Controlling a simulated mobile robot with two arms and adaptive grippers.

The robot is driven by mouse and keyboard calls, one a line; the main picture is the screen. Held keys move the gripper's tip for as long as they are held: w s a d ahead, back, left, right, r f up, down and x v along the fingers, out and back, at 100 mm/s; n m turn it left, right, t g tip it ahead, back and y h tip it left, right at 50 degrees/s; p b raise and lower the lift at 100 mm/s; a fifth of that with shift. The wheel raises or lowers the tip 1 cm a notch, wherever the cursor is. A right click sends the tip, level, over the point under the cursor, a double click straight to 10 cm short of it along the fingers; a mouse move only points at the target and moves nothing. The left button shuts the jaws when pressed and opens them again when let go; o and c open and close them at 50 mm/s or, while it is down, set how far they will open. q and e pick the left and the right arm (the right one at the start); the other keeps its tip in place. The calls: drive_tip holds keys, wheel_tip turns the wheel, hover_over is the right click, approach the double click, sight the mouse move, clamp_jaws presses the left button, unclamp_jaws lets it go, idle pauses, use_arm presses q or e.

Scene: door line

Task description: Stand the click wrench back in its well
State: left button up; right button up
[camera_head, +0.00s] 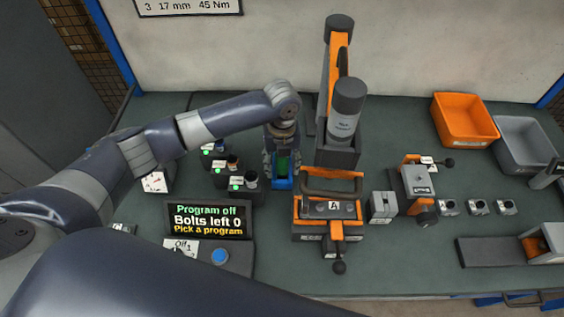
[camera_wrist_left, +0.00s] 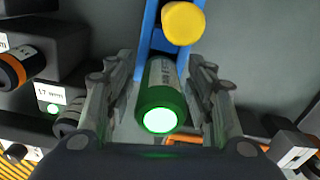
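The click wrench (camera_wrist_left: 160,97) shows in the left wrist view as a dark green cylinder with a pale label and a glowing green end facing the camera. It appears to stand in a blue holder (camera_wrist_left: 148,42), which also shows in the head view (camera_head: 282,184); how deep it sits is hidden. My left gripper (camera_wrist_left: 161,85) is over it, one finger on each side. Narrow gaps show between the fingers and the cylinder, so it looks open around the wrench. In the head view the left gripper (camera_head: 282,152) points down and hides most of the wrench. My right gripper is not in view.
Left of the holder stand small socket stations (camera_head: 226,173) with green lights. A display (camera_head: 208,220) reads "Program off, Bolts left 0". An orange clamp fixture (camera_head: 328,208) and an orange-grey column (camera_head: 338,150) stand close right. Orange (camera_head: 465,121) and grey bins are farther right.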

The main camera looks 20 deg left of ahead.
use_arm(q)
wheel_tip(320, 180, up, 11)
drive_tip(key=shift+r+b, duration=0.1)
drive_tip(key=shift+b, duration=1.15)
drive_tip(key=shift+r, duration=0.55)
